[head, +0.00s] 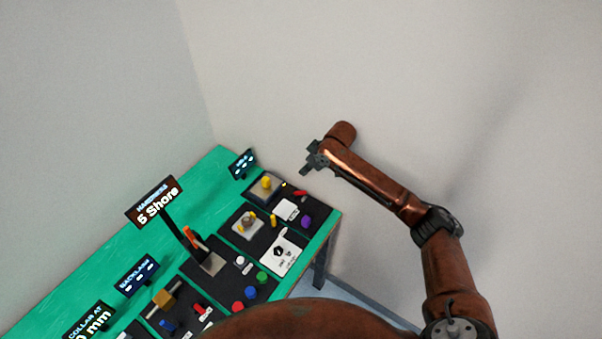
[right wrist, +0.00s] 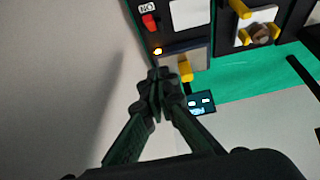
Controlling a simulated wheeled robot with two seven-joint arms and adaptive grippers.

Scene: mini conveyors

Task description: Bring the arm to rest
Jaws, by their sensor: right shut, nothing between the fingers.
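My right arm comes in from the lower right in the head view, and its gripper (head: 308,170) hangs in the air just off the far right end of the green table (head: 212,165). The gripper is shut with nothing in it. In the right wrist view its fingers (right wrist: 157,85) meet at the tips, below the dark panel with yellow parts. My left gripper does not show in either view.
Dark station mats on the table hold yellow, red, green, blue and purple parts. A tall sign (head: 155,202) and small display screens (head: 242,164) stand up from the table. Bare walls lie behind, with free room right of the table.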

